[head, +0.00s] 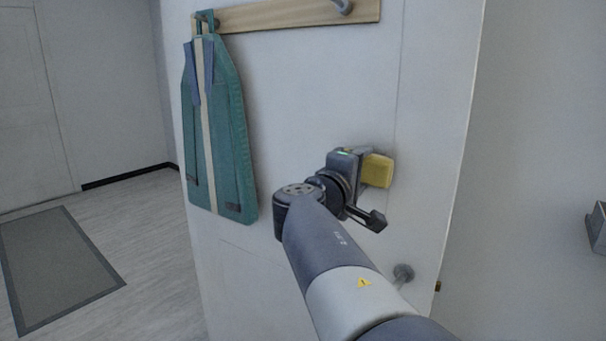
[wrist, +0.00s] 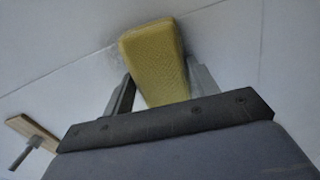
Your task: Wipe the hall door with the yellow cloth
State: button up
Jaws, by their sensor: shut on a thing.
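The yellow cloth (head: 377,171) is a small block-like pad at the end of my arm in the head view. My gripper (head: 362,166) is shut on it and holds it at the white hall door (head: 300,110). In the wrist view the cloth (wrist: 155,58) sits between the two fingers of my gripper (wrist: 158,90), and its far end is against or very close to the door (wrist: 240,40). A faint grey smudge shows on the door beside the cloth there. I cannot tell for sure whether the cloth touches the door.
A green bag (head: 225,140) hangs from a wooden peg rail (head: 290,14) on the door, left of my gripper. A grey mat (head: 58,262) lies on the floor at left. A dark grey object (head: 597,228) is at the right edge.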

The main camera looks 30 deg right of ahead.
aim_at(401, 160)
jog(key=shift+w+a+r, duration=1.2)
jog(key=shift+w, duration=1.25)
jog(key=shift+s+d+b, duration=0.3)
jog(key=shift+s+d, duration=0.55)
jog(key=shift+s, duration=0.95)
jog(key=shift+s+d+b, duration=0.35)
jog(key=shift+s+d, duration=0.55)
jog(key=shift+s, duration=0.9)
jog(key=shift+s+d+b, duration=0.3)
jog(key=shift+s+d, duration=0.55)
jog(key=shift+s, duration=0.95)
jog(key=shift+f, duration=0.1)
jog(key=shift+b, duration=0.3)
jog(key=shift+w, duration=0.1)
